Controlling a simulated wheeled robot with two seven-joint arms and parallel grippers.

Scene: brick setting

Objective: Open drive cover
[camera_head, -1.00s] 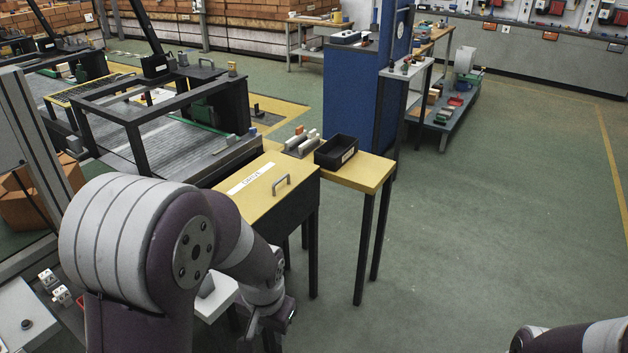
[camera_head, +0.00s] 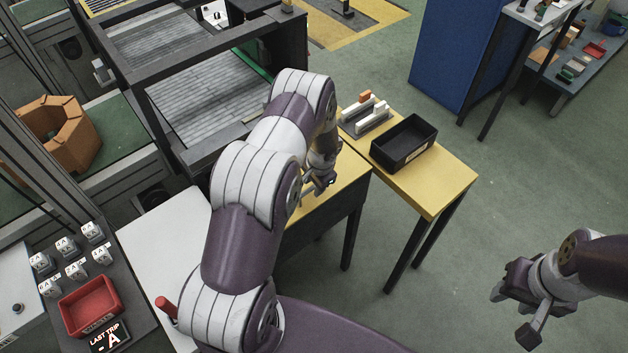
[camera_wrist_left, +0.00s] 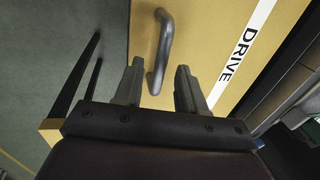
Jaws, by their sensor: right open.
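The drive cover (camera_head: 341,183) is a yellow lid on a dark box, mostly hidden behind my left arm in the head view. In the left wrist view the cover (camera_wrist_left: 203,40) shows its DRIVE label and a grey bar handle (camera_wrist_left: 164,48). The cover lies flat and closed. My left gripper (camera_head: 318,186) is over the cover; in the wrist view its fingers (camera_wrist_left: 158,82) are open, with the handle's near end between them. I cannot tell whether they touch it. My right gripper (camera_head: 515,308) is open and empty above the floor at the right.
A yellow side table (camera_head: 444,184) adjoins the box, with a black tray (camera_head: 404,142) and a rack of small blocks (camera_head: 364,112). A red tray (camera_head: 90,304) sits at the lower left. A dark frame (camera_head: 180,160) stands behind my left arm.

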